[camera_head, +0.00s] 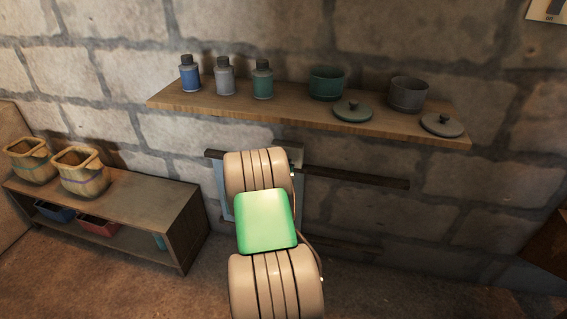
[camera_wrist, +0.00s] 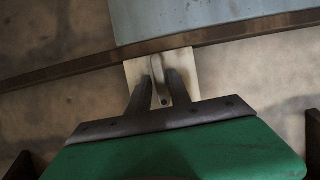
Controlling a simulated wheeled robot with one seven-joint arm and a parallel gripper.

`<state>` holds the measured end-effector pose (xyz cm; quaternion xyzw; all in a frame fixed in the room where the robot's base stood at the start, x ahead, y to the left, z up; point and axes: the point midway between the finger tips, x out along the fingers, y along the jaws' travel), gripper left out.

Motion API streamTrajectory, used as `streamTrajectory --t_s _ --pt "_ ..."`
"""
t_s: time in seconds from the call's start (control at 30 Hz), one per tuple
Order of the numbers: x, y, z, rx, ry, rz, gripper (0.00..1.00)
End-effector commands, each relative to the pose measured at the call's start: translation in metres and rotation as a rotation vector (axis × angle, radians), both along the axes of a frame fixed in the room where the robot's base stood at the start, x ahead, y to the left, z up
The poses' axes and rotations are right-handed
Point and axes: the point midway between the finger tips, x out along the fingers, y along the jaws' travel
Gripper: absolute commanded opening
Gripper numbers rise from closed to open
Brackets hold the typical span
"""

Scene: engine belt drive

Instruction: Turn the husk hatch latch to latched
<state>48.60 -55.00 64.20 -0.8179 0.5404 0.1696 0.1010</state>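The hatch is a pale blue panel behind a dark horizontal rail, mostly hidden by my arm in the head view; it fills the top of the wrist view (camera_wrist: 215,18). A cream latch plate (camera_wrist: 135,72) sits at the rail in the wrist view, and its edge shows beside my arm in the head view (camera_head: 297,156). A thin grey latch lever (camera_wrist: 157,72) stands on the plate. My gripper (camera_wrist: 159,80) has its two dark fingers apart, one on each side of the lever. Contact with the lever cannot be made out. The head view hides the fingers behind my arm.
A wooden wall shelf (camera_head: 300,117) above holds bottles, pots and lids. The dark rail (camera_head: 355,177) runs along the stone wall to the right. A low cabinet (camera_head: 150,195) with two woven-look jars (camera_head: 80,172) stands left. Floor to the right is clear.

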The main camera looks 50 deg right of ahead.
Motion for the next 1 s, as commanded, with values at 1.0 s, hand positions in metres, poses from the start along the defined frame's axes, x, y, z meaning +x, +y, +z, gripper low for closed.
streamTrajectory --t_s 1.0 --pt "-0.028 0.066 0.032 -0.002 -0.003 -0.001 0.37"
